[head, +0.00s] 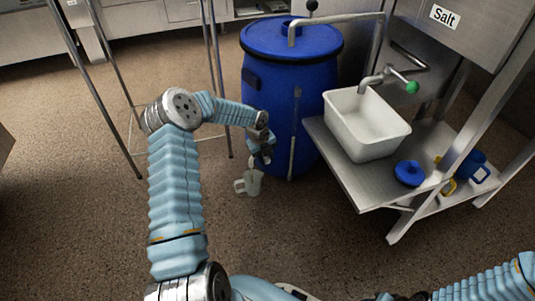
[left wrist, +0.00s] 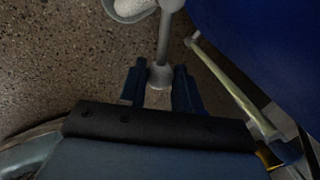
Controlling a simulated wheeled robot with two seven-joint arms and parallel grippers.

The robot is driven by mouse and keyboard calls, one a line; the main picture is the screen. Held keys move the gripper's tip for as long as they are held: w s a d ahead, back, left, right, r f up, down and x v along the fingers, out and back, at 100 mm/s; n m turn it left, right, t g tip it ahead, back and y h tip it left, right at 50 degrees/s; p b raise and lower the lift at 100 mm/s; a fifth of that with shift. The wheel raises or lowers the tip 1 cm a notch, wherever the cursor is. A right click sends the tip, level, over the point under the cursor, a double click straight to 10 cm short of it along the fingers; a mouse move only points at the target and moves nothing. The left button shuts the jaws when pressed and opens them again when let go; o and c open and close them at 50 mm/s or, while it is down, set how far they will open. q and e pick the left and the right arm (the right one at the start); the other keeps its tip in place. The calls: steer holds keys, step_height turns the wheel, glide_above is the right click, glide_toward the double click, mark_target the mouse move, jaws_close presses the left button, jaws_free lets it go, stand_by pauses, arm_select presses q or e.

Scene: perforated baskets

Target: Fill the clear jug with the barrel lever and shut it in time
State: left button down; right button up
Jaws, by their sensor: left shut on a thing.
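In the head view the blue barrel (head: 268,80) stands on the floor. A pale, see-through jug (head: 252,184) with a handle on its left is low in front of the barrel. Its rim and whitish inside show at the top of the left wrist view (left wrist: 133,8); I cannot tell how full it is. My left gripper (head: 264,158) is above the jug at the barrel's front. In the left wrist view its fingers (left wrist: 158,88) are shut on the round end of a grey lever (left wrist: 165,40). My right gripper is out of view.
A steel table (head: 350,185) at right carries a white tub (head: 365,125) and a blue lid (head: 409,173). A green-handled tap (head: 385,78) hangs over the tub, under a "Salt" label (head: 445,16). A metal frame (head: 70,60) stands at left. Open floor lies in front.

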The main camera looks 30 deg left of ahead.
arm_select(q)
steer(key=c, duration=0.8)
jaws_free()
steer(key=r, duration=0.4)
steer(key=s+a+r+p, duration=0.1)
steer(key=r, duration=0.4)
steer(key=s+r+p, duration=0.1)
steer(key=r, duration=0.3)
steer(key=shift+s+a+r, duration=0.15)
steer(key=shift+a+r, duration=0.05)
steer(key=shift+r, duration=0.05)
